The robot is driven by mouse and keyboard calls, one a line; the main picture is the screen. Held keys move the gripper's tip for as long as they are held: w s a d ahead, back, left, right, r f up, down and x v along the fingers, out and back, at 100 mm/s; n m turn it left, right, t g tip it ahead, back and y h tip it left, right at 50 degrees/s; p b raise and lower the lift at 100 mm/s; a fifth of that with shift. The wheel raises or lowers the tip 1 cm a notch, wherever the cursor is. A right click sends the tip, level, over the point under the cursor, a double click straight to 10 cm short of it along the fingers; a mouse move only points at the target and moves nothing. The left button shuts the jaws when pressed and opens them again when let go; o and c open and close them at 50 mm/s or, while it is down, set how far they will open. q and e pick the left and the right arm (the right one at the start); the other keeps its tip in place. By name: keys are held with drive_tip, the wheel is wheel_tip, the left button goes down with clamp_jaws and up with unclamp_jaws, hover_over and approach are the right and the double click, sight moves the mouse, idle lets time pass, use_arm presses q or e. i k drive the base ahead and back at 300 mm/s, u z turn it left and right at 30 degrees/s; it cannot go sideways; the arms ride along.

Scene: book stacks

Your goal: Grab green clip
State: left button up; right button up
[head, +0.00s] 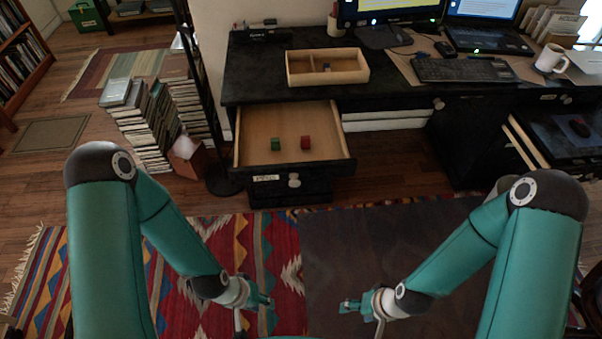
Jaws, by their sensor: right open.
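A small green block-like thing (275,143), the only small green item I see that could be the clip, lies in the open wooden drawer (255,115) of the black desk. A similar red one (305,142) lies to its right, apart from it. My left gripper (265,300) is low in the picture over the patterned rug, far from the drawer. Its fingers are too small to tell open from shut. My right gripper (348,305) is low near the middle, open and empty, also far from the drawer.
Stacks of books (145,125) and a dark pole stand to the left. The rug (265,230) in front of the drawer is clear.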

sight(275, 142)
drive_tip(key=z, duration=0.95)
drive_tip(key=k, duration=0.75)
drive_tip(key=u, duration=1.25)
drive_tip(key=i, duration=1)
